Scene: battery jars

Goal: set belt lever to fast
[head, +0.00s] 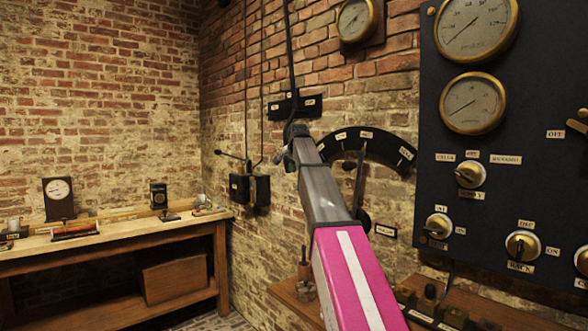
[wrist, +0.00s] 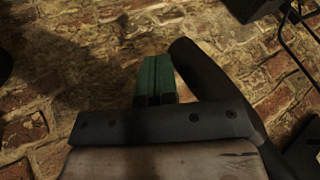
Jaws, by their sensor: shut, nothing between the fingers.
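A long dark lever (head: 289,52), which looks like the belt lever, hangs down the brick wall in the head view. It crosses a black plate (head: 274,110) with a small pale label at each side, too small to read. Its lower end is hidden behind my arm. My gripper (head: 284,160) is by the wall just below this plate, partly hidden by my wrist. In the wrist view its green fingers (wrist: 155,66) are together and empty. A thick dark rod (wrist: 203,72), likely the lever, runs close to their right. I cannot tell whether they touch.
A black arc plate (head: 385,148) with labels and its own lever is right of my arm. A dark panel (head: 550,60) with gauges and knobs fills the right. Switch boxes (head: 239,188) hang left of my gripper. A wooden workbench (head: 130,236) stands at the left.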

